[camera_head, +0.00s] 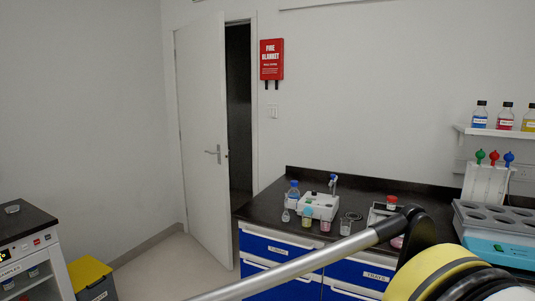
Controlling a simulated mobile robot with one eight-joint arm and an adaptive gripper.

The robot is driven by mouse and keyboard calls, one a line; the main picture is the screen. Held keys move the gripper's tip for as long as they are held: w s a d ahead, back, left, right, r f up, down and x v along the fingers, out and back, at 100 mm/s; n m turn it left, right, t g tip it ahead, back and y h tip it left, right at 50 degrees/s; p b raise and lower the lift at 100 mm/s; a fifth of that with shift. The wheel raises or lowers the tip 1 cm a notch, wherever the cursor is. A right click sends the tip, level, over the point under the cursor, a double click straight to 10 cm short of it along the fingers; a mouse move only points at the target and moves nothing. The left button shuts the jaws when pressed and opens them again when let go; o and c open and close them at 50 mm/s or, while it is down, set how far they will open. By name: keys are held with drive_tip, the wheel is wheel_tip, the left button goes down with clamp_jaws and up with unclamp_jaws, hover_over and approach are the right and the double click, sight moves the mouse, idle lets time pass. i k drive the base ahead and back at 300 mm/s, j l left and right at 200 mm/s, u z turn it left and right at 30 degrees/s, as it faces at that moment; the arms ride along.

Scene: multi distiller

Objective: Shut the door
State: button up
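The door (200,120) is white and stands ajar in the far wall, swung partly into the room. Its silver lever handle (213,153) is on the right side of the panel. A dark opening (239,105) shows between the door's free edge and the right frame. The lower right of the door reaches near the left end of the lab bench. A grey arm tube of mine crosses the lower right, far from the door. My gripper is not in view.
A black-topped bench (262,207) with blue drawers (277,249) holds bottles and instruments. At left are a white cabinet (38,252) and a yellow-lidded bin (88,273). Clear floor (170,265) lies before the door. A red fire blanket box (271,59) hangs right of the doorway.

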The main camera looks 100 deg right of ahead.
sight(200, 45)
drive_tip(key=z, duration=2.9)
